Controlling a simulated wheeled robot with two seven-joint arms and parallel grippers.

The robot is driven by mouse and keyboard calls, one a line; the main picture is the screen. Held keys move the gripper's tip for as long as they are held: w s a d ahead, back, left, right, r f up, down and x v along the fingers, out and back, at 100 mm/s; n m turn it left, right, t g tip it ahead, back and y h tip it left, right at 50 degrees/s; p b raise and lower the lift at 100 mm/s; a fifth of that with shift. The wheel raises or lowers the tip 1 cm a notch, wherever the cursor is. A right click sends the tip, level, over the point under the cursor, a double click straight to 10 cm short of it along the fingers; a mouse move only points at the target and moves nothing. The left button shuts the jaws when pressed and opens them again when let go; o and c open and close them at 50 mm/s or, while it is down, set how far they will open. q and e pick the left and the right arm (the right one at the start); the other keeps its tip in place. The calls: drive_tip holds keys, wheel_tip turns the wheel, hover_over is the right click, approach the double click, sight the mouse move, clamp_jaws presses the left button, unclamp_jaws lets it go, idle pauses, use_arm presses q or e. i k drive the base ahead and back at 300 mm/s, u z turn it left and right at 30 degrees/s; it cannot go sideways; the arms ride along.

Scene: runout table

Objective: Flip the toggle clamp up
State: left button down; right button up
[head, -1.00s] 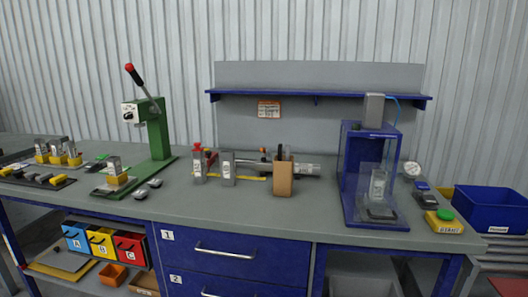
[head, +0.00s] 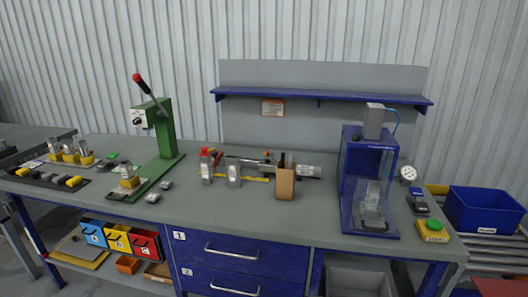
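A small red-topped fixture (head: 206,165) stands near the middle of the bench, right of the green press. It looks like the toggle clamp, but it is too small to tell its lever position surely. A red part also shows just behind it to the right. A grey metal block (head: 233,174) stands upright beside it on the right. Neither of my grippers is in view.
The green lever press (head: 165,130) stands to the left on the grey bench (head: 270,225). A brown tool holder (head: 285,183) and a blue-framed guarded press (head: 348,190) stand to the right. The front middle of the bench is clear.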

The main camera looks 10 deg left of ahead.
sight(268, 152)
drive_tip(key=u, duration=0.3)
drive_tip(key=i, duration=1.25)
drive_tip(key=z, duration=0.75)
